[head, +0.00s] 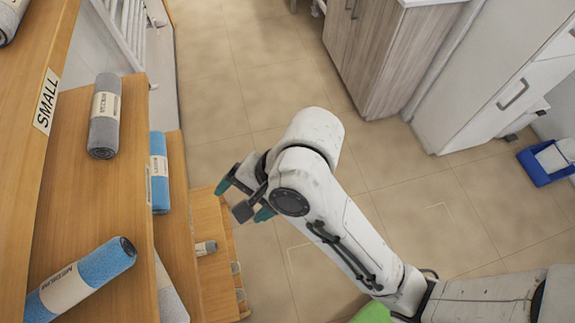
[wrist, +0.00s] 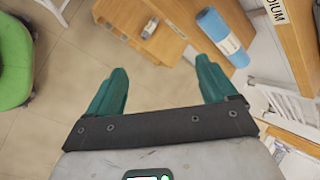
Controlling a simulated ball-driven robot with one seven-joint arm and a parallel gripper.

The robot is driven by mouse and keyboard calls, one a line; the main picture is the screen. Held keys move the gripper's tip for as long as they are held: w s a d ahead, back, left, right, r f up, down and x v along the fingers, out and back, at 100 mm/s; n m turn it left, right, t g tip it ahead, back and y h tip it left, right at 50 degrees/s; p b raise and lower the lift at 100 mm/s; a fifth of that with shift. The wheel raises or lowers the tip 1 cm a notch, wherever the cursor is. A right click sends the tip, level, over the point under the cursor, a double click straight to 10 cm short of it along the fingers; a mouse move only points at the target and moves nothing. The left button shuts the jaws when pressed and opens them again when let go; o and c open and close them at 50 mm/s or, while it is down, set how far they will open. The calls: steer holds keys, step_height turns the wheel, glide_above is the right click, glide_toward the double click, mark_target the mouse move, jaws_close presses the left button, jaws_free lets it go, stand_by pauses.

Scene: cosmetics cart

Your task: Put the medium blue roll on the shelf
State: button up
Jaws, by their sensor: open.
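A blue roll with a white band (wrist: 214,24) also shows at the upper right of the wrist view, beside a board labelled with letters ending in DIUM (wrist: 272,12). My gripper (head: 243,198) is open and empty, right of the shelves and apart from the rolls; its teal fingers show in the wrist view (wrist: 160,68).
Lower wooden steps (head: 210,285) hold small rolls (head: 206,248). Cabinets (head: 385,50) and a blue bin (head: 535,172) stand across the floor. A green seat (wrist: 14,60) is at the wrist view's left. Tiled floor between is clear.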

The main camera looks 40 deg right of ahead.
steer(key=s+d+f+n+h, duration=0.2)
steer(key=s+d+f+n, duration=0.2)
steer(key=d, duration=0.2)
steer(key=s+d+f+n+g+h, duration=0.1)
steer(key=s+d+f+n+h, duration=0.1)
steer(key=d, duration=0.5)
steer(key=s+d+f+n+g+h, duration=0.1)
steer(key=s+d+f+n+h, duration=0.1)
steer(key=s+d+f+n, duration=0.3)
steer(key=s+d+f, duration=0.1)
steer(key=s+d, duration=0.1)
steer(key=shift+s+d+f+n, duration=0.2)
steer(key=shift+s+d+n, duration=0.05)
steer(key=shift+s+n, duration=0.1)
steer(key=shift+a, duration=0.1)
